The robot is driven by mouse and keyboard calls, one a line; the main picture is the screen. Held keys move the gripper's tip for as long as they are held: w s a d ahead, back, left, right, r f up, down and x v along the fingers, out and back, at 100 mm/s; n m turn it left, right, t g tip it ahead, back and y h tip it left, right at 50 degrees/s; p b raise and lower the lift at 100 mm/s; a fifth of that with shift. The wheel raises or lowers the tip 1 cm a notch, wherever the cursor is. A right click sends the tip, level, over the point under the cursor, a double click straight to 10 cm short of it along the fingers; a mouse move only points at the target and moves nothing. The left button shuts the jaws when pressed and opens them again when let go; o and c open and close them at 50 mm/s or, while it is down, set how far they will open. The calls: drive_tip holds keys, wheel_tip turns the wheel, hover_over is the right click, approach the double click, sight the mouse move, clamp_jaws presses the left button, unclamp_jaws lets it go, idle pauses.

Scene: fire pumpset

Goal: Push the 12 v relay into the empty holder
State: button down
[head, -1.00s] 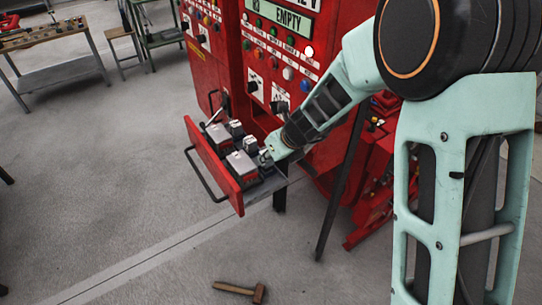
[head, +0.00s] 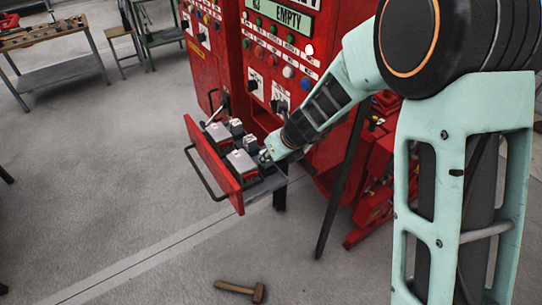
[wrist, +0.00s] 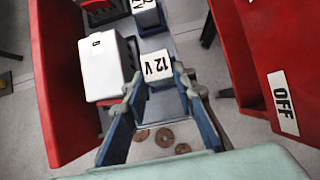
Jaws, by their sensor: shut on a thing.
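The 12 V relay (wrist: 157,68) is a small block with a white top marked "12 V", seen in the wrist view. My gripper (wrist: 158,86) is shut on it, one finger along each side. In the head view my gripper (head: 265,158) is low at the right end of the open drawer (head: 213,168), and its fingers hide most of the relay there. A second white-topped relay (wrist: 144,12) stands further along the drawer in the wrist view. I cannot make out the empty holder; the relay's underside and what is beneath it are hidden.
A larger white-topped box (wrist: 104,66) stands close left of my gripper. The red drawer front (wrist: 58,85) rises beyond it. The red cabinet panel (wrist: 280,60) with an OFF label is close on the right. Several round brown discs (wrist: 165,137) show below. A hammer (head: 242,290) lies on the floor.

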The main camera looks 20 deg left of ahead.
drive_tip(key=shift+f+b, duration=0.35)
drive_tip(key=shift+f, duration=0.15)
drive_tip(key=c, duration=1.5)
unclamp_jaws()
drive_tip(key=v, duration=1.2)
drive_tip(key=shift+r, duration=0.1)
